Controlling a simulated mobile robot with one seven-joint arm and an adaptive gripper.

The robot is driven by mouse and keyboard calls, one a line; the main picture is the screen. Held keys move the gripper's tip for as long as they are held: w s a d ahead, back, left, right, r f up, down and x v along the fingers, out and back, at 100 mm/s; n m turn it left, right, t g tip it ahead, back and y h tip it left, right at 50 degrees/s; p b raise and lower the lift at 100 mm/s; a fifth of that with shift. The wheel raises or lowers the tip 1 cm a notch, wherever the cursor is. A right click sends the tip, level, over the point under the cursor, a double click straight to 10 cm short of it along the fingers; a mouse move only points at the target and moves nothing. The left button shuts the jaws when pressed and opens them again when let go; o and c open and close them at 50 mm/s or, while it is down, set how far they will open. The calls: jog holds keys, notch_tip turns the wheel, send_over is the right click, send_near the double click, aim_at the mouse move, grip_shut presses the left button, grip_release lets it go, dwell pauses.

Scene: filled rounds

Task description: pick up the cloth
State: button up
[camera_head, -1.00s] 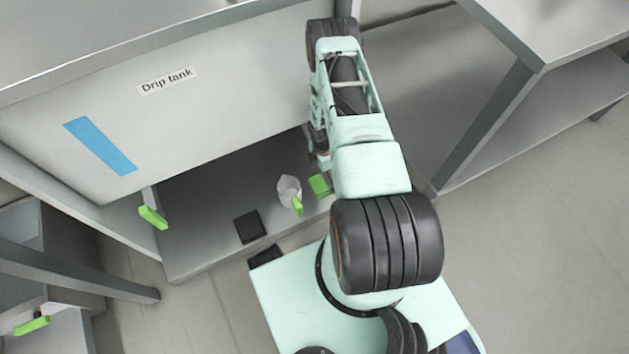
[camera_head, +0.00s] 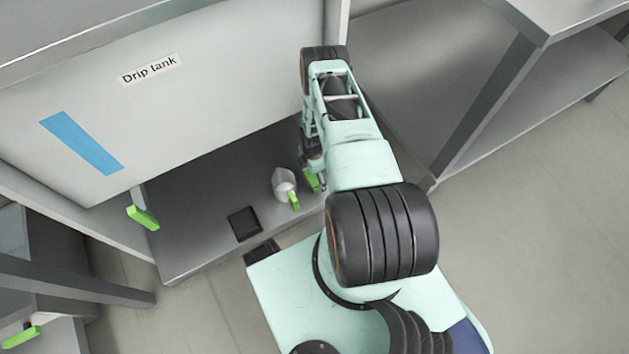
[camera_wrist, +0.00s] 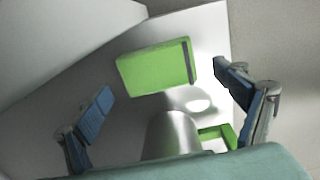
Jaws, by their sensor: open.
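A green, block-like piece (camera_wrist: 155,68) with a dark stripe near one end, apparently the folded cloth, lies on the grey shelf in the wrist view. It shows in the head view as a small green patch (camera_head: 312,180), partly hidden by my gripper. My gripper (camera_wrist: 163,77) is open, with one blue-padded finger on each side of the green piece in the picture. Nothing is held. I cannot tell how high the fingers are above the shelf. In the head view my gripper (camera_head: 310,165) is mostly hidden by the arm.
A grey jug (camera_head: 283,182) with a green handle stands close beside the green piece, also near my fingers in the wrist view (camera_wrist: 170,135). A dark square (camera_head: 244,223) lies on the shelf (camera_head: 190,235). The drip tank (camera_head: 90,90) overhangs the shelf, with a green-handled tap (camera_head: 142,217).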

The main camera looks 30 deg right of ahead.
jog(key=shift+f, duration=0.55)
jog(key=shift+r, duration=0.1)
jog(key=c, duration=1.2)
jog(key=shift+r, duration=0.1)
jog(key=shift+c, duration=0.2)
